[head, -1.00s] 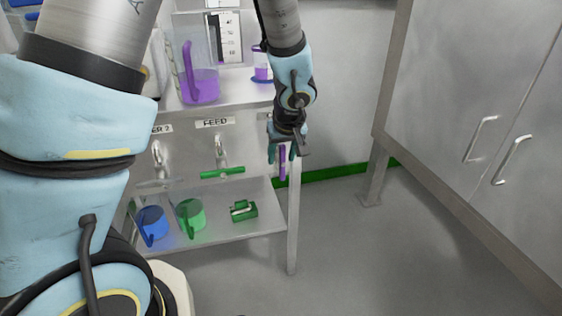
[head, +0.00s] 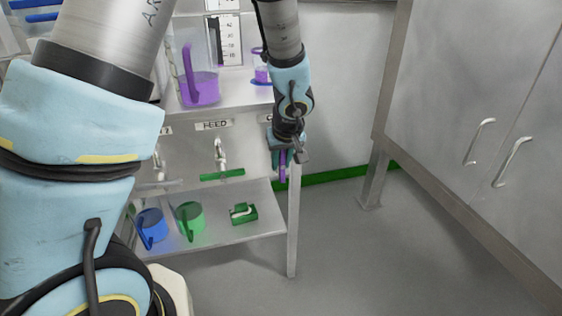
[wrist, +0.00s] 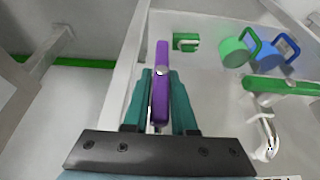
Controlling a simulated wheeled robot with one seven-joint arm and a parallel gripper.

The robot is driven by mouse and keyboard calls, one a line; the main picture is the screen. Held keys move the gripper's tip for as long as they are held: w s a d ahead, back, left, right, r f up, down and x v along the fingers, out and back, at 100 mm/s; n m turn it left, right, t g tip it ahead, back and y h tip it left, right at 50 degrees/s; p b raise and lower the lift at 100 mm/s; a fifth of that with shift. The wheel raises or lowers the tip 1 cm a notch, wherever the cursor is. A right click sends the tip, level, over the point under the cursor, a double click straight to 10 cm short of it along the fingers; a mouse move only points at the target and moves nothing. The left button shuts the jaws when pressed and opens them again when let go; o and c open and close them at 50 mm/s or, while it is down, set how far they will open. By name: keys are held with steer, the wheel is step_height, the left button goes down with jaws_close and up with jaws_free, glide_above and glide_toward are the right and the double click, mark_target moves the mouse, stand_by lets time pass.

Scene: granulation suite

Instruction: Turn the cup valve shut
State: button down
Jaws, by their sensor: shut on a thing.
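The purple lever (head: 283,168) of the cup valve hangs roughly upright at the right end of the valve panel in the head view. My gripper (head: 286,156) is at this lever and hides its upper part and the valve body. In the wrist view, the purple lever (wrist: 161,92) runs lengthwise between the two teal fingers of my gripper (wrist: 161,76). The fingers are shut on it, one on each side. The lever's far end sticks out past the fingertips.
The FEED valve's green lever (head: 222,176) lies level to the left. A blue mug (head: 152,224), a green mug (head: 190,219) and a green block-like item (head: 243,213) stand on the lower shelf (head: 225,243). A purple-filled jug (head: 200,88) stands above. Open floor lies right.

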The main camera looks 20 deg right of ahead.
steer(key=shift+y, duration=0.3)
steer(key=y, duration=0.2)
steer(key=m+y+p, duration=0.1)
steer(key=y, duration=0.1)
steer(key=shift+s+d+t, duration=0.1)
steer(key=shift+d+t, duration=0.1)
steer(key=shift+t, duration=0.2)
steer(key=m+t+y+p, duration=0.1)
steer(key=y, duration=0.3)
steer(key=shift+f+y+p, duration=0.1)
steer(key=shift+y+p, duration=0.2)
steer(key=shift+p, duration=0.05)
steer(key=y, duration=0.2)
steer(key=m+t+y, duration=0.1)
steer(key=shift+f+y, duration=0.25)
steer(key=shift+y, duration=0.15)
steer(key=shift+m+t+y+b, duration=0.7)
steer(key=shift+t+y+b, duration=0.15)
steer(key=shift+y, duration=0.65)
steer(key=shift+r, duration=0.1)
steer(key=c, duration=0.8)
jaws_free()
steer(key=shift+o, duration=0.2)
steer(key=shift+y, duration=0.3)
